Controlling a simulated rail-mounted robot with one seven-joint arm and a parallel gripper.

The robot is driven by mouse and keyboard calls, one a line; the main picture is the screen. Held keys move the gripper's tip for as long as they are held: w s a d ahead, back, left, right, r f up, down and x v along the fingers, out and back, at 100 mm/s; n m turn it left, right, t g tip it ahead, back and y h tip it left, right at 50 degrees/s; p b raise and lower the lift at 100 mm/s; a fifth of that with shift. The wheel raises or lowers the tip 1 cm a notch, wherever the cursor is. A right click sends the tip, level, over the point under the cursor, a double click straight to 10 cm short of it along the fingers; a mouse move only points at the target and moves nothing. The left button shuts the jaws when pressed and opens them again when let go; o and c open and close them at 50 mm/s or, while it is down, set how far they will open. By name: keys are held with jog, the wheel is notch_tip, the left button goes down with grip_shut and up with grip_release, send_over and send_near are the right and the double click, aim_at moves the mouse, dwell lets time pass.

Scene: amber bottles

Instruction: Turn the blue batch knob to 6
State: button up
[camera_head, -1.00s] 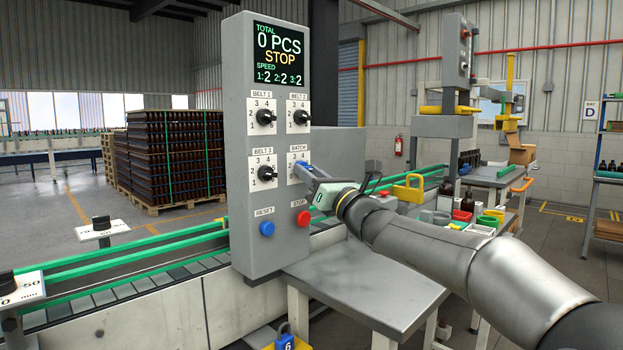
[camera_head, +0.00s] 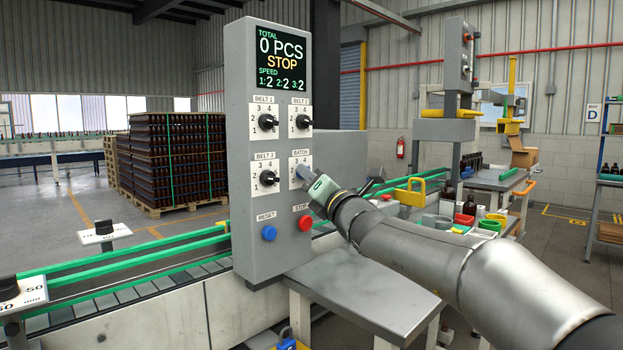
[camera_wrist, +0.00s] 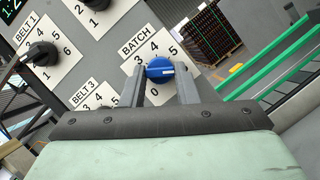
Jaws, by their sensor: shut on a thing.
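The blue batch knob (camera_wrist: 160,69) sits on its white dial plate (camera_wrist: 156,47) under the BATCH label in the wrist view. My gripper (camera_wrist: 162,75) is shut on the knob, with one finger on each side. A white mark on the knob's face points to the right in that view. The numbers 3, 4, 5 and 0 show around the knob; the place right of 5 is hidden by the right finger. In the head view my gripper (camera_head: 305,176) reaches the BATCH plate (camera_head: 298,158) on the grey panel (camera_head: 238,150) and hides the knob.
Black knobs for Belt 1 (camera_head: 267,122), Belt 2 (camera_head: 302,121) and Belt 3 (camera_head: 268,178) are close by. A blue reset button (camera_head: 269,233) and red stop button (camera_head: 305,223) are below. The display (camera_head: 282,55) reads STOP. A grey shelf (camera_head: 362,285) juts out under my arm.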

jog(key=o, duration=1)
jog(key=shift+c, duration=0.2)
jog(key=v, duration=1.7)
jog(key=shift+s+f+b, duration=0.15)
jog(key=shift+s+b, duration=0.05)
jog(key=shift+b, duration=0.1)
jog(key=shift+d, duration=0.1)
